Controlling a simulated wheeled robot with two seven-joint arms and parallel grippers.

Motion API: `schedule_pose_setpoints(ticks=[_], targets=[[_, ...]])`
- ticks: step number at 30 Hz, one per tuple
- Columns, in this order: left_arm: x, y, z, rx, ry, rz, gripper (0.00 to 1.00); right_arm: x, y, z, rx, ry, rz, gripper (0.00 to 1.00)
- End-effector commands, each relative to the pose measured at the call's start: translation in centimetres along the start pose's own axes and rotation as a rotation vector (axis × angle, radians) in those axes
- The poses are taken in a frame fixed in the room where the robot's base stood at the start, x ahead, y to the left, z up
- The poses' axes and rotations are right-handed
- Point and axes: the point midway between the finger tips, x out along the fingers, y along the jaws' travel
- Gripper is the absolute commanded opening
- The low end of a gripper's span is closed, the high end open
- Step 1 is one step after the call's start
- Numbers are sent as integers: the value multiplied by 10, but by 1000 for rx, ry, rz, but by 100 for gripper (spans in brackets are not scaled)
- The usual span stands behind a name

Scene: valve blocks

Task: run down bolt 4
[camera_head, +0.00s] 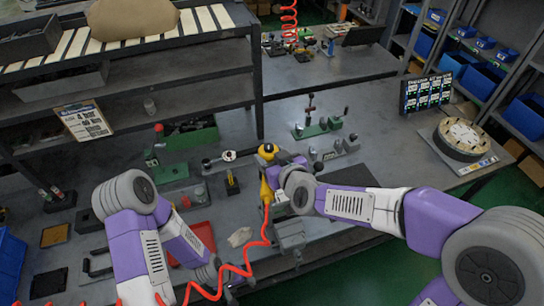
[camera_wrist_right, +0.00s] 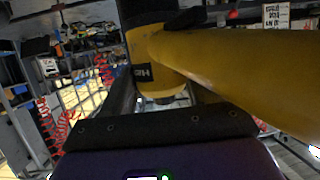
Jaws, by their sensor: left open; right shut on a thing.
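A yellow power driver (camera_head: 267,183) with a red coiled hose stands roughly upright over the bench. My right gripper (camera_head: 276,178) is shut on it, and its yellow body (camera_wrist_right: 240,75) fills much of the right wrist view. A grey metal block on a fixture (camera_head: 290,230) is just below and to the right of the driver. Bolt 4 cannot be made out, and I cannot tell whether the driver's tip touches anything. My left gripper (camera_head: 230,288) is open and empty at the bench's front edge, partly hidden by its own wrist.
A red tray (camera_head: 200,236) lies left of the fixture. Green-based hand presses (camera_head: 168,170) stand behind it. A round part on a scale (camera_head: 461,137) and a dark display (camera_head: 425,93) are at the right.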

Motion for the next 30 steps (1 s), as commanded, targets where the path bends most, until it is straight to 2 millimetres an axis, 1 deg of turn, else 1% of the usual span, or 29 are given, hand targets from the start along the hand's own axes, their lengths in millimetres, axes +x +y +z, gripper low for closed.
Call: schedule_pose_setpoints(ticks=[1, 14, 30], targets=[[0, 0, 0, 0, 0, 0, 64, 0, 0, -5, -1, 12, 2, 11], [0, 0, 0, 0, 0, 0, 64, 0, 0, -4, -1, 11, 2, 11], [9, -3, 0, 0, 0, 0, 64, 4, 0, 5, -1, 11, 2, 11]])
